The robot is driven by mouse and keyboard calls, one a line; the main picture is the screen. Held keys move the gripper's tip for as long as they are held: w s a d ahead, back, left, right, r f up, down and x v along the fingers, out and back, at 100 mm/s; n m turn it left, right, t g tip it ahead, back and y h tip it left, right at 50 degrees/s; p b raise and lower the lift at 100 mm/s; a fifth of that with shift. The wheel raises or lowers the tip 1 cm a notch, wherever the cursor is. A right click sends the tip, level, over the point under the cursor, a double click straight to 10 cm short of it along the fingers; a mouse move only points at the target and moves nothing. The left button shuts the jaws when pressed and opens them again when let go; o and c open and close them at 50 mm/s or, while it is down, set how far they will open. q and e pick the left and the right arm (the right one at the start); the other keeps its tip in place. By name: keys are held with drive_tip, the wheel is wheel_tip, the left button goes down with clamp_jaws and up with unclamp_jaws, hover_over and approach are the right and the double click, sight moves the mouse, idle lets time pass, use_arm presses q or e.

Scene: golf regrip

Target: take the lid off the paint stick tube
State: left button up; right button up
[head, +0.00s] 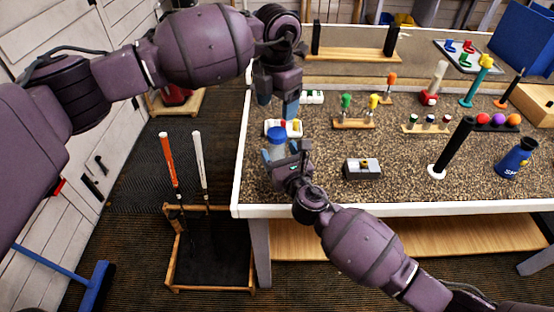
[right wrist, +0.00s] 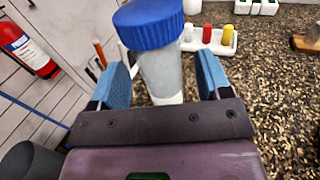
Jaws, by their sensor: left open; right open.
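The paint stick tube (right wrist: 162,75) has a grey, see-through body, a white lower part and a ribbed blue lid (right wrist: 150,24). It stands near the table's left end, and the lid (head: 277,134) is on it. My right gripper (head: 291,157) is open at the tube. In the right wrist view its two blue fingers lie on either side of the body, with a visible gap on each side. My left gripper (head: 279,106) is open, pointing down above and behind the lid. The tube's base is hidden.
A white tray (head: 296,131) with white, red and yellow sticks lies just behind the tube. A grey box (head: 362,169) sits to the right. Wooden racks (head: 353,124) stand farther back. The table's white left edge (head: 240,160) is close. Golf clubs (head: 199,160) stand on the floor left.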

drive_tip(key=shift+x, duration=1.2)
